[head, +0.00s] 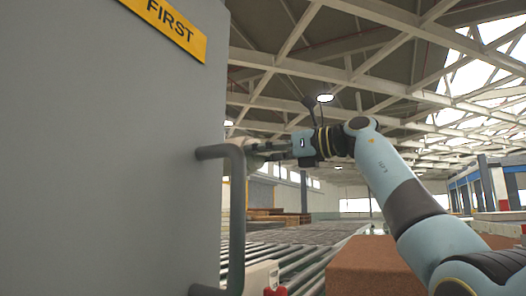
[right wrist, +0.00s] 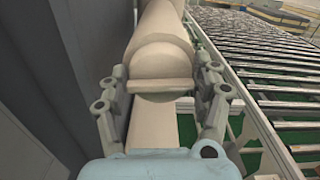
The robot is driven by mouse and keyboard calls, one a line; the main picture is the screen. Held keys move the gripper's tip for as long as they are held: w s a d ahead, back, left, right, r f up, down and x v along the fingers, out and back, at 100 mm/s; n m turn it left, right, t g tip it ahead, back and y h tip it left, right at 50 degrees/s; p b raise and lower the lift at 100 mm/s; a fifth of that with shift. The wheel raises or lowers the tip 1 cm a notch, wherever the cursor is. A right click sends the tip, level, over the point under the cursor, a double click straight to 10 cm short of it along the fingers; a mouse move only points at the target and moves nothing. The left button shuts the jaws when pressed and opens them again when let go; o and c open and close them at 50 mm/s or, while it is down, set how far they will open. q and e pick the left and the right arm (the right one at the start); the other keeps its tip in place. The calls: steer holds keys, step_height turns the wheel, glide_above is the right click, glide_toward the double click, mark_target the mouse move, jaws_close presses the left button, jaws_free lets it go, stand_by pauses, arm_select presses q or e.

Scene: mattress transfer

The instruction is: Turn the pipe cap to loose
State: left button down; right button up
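A beige pipe cap (right wrist: 162,62) with a rounded body and a flat bar across its near side shows in the right wrist view, joined to a beige pipe (right wrist: 162,20). My right gripper (right wrist: 164,82) has one finger on each side of the cap. The fingertips look very close to its sides; I cannot tell whether they press on it. In the head view my right gripper (head: 262,150) reaches left, to behind the grey handle, and its fingertips are partly hidden. My left gripper is not in view.
A large grey panel (head: 100,170) with a yellow sign (head: 175,22) fills the left, and a grey bar handle (head: 237,220) stands out from it. A roller conveyor (head: 300,255) and a brown box (head: 370,268) lie below my arm. A red-and-white device (head: 264,278) is near the handle.

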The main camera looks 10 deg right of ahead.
steer(key=c, duration=0.4)
steer(key=shift+r+m+p, duration=0.15)
steer(key=shift+m+p, duration=0.35)
steer(key=shift+p, duration=0.4)
steer(key=shift+c, duration=0.2)
steer(key=shift+m, duration=0.3)
steer(key=shift+w+f, duration=0.1)
steer(key=shift+f, duration=0.1)
steer(key=o, duration=1.2)
steer(key=v, duration=1.2)
